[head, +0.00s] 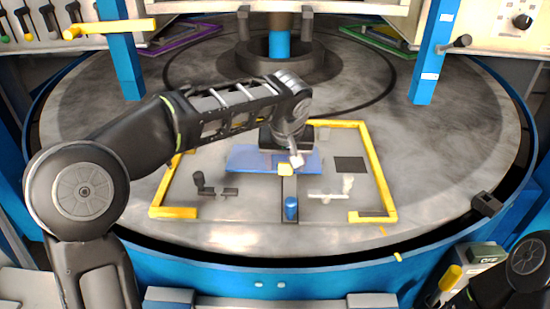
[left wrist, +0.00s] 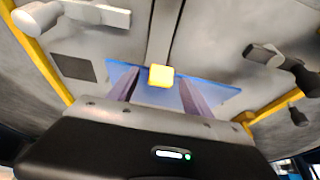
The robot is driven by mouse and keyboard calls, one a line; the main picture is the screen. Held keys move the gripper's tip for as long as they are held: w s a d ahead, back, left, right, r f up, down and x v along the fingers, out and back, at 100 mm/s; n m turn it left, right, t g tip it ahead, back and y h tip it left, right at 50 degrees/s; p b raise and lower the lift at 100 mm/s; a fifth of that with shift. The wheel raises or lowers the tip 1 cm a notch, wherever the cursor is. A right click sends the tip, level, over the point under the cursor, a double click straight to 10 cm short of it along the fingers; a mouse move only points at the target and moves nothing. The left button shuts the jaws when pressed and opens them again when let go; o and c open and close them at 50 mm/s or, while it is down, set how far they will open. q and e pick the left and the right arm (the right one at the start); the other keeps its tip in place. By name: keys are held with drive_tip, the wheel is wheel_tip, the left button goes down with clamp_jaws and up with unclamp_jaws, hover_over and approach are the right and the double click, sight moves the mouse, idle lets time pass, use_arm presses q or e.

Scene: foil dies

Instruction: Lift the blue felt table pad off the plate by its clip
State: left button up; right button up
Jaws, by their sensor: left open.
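The blue felt table pad (head: 246,158) lies flat on the grey plate (head: 235,212), inside a yellow frame. A small yellow clip (head: 285,169) stands at the pad's front edge. In the left wrist view the clip (left wrist: 160,76) shows near the open fingertips, in line with the gap between them, with the blue pad (left wrist: 218,93) behind. My left gripper (left wrist: 157,82) is open and empty. In the head view my wrist hides part of the pad and most of the fingers. Whether the fingers touch the pad cannot be told. My right gripper is not in view.
The yellow frame (head: 378,170) borders the plate. A dark bar with a blue knob (head: 291,208) stands in front of the pad. A dark clamp (head: 204,186) and a pale clamp (head: 346,186) flank it. A dark square (head: 350,164) lies to the right.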

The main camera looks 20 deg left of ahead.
use_arm(q)
drive_tip(key=shift+c, duration=0.2)
clamp_jaws()
idle(0.6)
